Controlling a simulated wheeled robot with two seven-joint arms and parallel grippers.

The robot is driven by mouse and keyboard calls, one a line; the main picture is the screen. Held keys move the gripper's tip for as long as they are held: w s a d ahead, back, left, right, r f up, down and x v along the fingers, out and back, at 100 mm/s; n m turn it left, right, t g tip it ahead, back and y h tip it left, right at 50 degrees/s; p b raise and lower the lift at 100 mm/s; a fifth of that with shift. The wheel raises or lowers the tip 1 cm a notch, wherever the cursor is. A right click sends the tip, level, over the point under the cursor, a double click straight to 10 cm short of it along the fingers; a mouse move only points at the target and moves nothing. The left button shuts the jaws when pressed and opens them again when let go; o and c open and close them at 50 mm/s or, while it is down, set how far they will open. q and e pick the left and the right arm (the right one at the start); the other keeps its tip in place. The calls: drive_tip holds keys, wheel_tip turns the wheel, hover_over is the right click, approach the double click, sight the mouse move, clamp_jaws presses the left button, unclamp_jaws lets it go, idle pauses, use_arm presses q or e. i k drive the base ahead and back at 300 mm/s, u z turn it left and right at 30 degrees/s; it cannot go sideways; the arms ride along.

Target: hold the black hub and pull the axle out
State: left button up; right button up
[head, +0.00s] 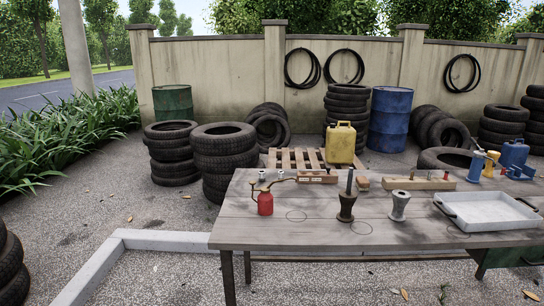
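The black hub (346,208) stands upright on the wooden table, near the middle of its top. It is spool-shaped, with a narrow waist and wider ends. The axle (349,183) is a thin dark rod that stands upright out of the top of the hub. Its lower part is hidden inside the hub. A similar grey hub (399,206) stands just to the right, apart from the black one, with no tall rod in it. Neither of my grippers shows in the head view.
The table (300,232) also bears a red oil can (265,203) at left, wooden blocks along the back and a grey tray (440,206) at right. Blue tools stand at the back right. The tabletop in front of the hubs is clear. Tyres and drums stand behind.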

sight(350, 175)
drive_tip(key=i, duration=0.9)
drive_tip(key=z, duration=0.3)
